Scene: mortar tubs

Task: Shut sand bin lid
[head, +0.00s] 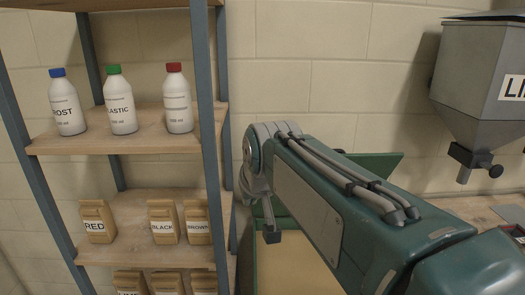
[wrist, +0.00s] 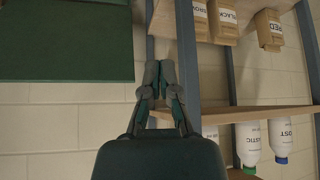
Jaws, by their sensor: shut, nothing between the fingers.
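A green bin (head: 285,222) with tan sand (head: 285,272) inside stands low in the middle of the head view, partly hidden by my arm. Its green lid (head: 378,162) stands raised behind my arm, so the bin is open. In the wrist view, a flat dark green panel (wrist: 65,50), which looks like the lid, fills the upper left. My gripper (wrist: 160,78) is shut and empty, and in that picture it is to the right of the panel, apart from it. In the head view my gripper's fingers are hard to make out.
A shelf rack (head: 130,145) at left holds white bottles (head: 120,105) and paper bags (head: 163,222); its post is close to my gripper. A grey hopper (head: 480,85) hangs at upper right above a worktop (head: 470,208). A block wall is behind.

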